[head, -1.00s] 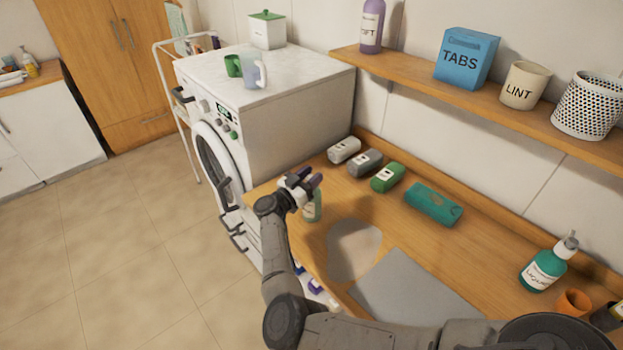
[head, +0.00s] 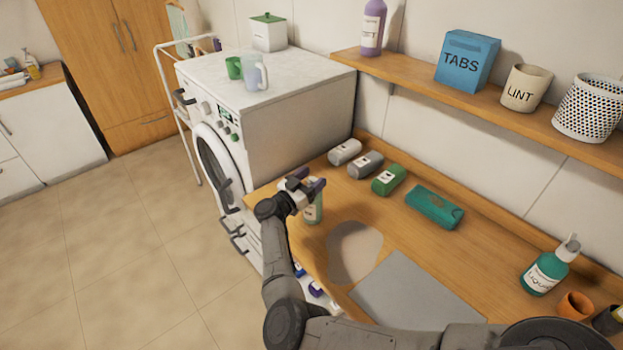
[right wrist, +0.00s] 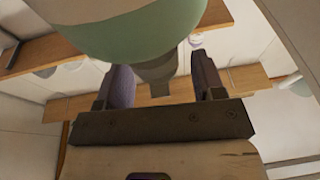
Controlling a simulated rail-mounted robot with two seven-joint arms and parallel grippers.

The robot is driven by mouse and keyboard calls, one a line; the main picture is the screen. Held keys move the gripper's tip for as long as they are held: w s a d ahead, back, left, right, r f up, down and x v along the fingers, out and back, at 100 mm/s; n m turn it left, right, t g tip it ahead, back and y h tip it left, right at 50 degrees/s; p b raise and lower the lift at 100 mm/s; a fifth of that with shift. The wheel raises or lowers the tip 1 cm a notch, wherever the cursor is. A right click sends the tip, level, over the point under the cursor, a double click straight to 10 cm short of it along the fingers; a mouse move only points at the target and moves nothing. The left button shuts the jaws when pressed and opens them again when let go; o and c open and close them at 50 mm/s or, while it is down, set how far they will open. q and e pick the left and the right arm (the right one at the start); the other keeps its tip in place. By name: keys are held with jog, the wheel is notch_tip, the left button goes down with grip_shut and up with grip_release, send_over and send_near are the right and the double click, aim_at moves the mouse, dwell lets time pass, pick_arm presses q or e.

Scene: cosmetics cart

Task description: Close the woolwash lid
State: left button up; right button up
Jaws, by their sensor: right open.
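A pale green bottle with a white label (head: 314,210), which seems to be the woolwash, stands near the counter's left front edge. My right gripper (head: 307,183) is at the bottle's top and hides much of it. In the right wrist view the green and white bottle (right wrist: 140,35) fills the top, and a grey piece at its end (right wrist: 157,73), perhaps the lid, shows between the two fingers. My right gripper (right wrist: 163,88) is open, with a finger on each side of that piece and a visible gap. I cannot tell whether the lid is open. My left gripper is not in view.
White (head: 345,152), grey (head: 366,164) and green (head: 389,180) containers and a teal case (head: 435,207) lie along the wall side. A liquid pump bottle (head: 548,268) stands at right. A grey mat (head: 418,292) lies near the front. The washer (head: 300,110) stands at left.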

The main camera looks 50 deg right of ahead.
jog(key=b+v, duration=0.2)
jog(key=v, duration=1.2)
jog(key=shift+b, duration=0.3)
jog(key=shift+d, duration=0.15)
jog(key=shift+c, duration=0.2)
